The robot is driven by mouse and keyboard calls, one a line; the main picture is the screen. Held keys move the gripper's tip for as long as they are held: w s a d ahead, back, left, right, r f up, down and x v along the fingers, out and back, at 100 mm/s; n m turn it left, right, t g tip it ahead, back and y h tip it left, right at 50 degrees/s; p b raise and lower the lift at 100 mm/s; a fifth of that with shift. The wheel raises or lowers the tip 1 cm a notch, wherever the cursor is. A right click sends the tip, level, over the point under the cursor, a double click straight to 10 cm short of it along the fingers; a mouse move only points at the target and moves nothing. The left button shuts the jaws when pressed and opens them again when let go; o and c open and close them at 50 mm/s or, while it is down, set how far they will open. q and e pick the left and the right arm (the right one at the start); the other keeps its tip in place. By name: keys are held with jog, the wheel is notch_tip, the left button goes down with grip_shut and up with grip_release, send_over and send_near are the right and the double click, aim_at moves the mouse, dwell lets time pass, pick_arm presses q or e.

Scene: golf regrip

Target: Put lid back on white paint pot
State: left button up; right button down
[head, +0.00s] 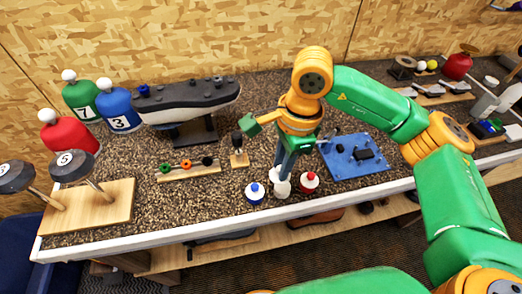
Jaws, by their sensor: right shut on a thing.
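The white paint pot (281,189) stands near the front edge of the bench, between a pot with a blue lid (255,190) and a pot with a red lid (309,179). My right gripper (281,172) points down directly over the white pot. It is shut on a small white piece, which looks like the white lid (278,174). The fingers partly hide this piece. I cannot tell whether it touches the pot rim or is held just above it. My left gripper is out of view.
A wooden rack with coloured rings (188,169) and a small wooden stand (239,159) are left of the pots. A blue board (352,156) lies to the right. The front edge is close.

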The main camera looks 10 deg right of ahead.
jog(key=shift+s+f, duration=0.15)
jog(key=w+d+f+b, duration=0.1)
jog(key=w+d+f, duration=0.1)
jog(key=f, duration=0.1)
jog(key=shift+w+d+b, duration=0.1)
jog(key=shift+d+b, duration=0.1)
jog(key=shift+b, duration=0.15)
jog(key=f+b, duration=0.1)
jog(key=f, duration=0.1)
jog(key=f+b, duration=0.1)
jog(key=shift+s+a+f+b, duration=0.15)
jog(key=shift+s+a+b, duration=0.2)
jog(key=shift+a+f+b, duration=0.1)
jog(key=shift+f+b, duration=0.25)
jog(key=shift+b, duration=0.05)
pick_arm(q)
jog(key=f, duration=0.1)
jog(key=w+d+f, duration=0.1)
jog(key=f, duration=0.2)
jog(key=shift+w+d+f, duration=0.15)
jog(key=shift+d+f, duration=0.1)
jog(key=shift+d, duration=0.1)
pick_arm(e)
jog(key=shift+w+d, duration=0.15)
jog(key=shift+d, duration=0.05)
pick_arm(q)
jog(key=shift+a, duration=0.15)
pick_arm(e)
jog(key=shift+a, duration=0.1)
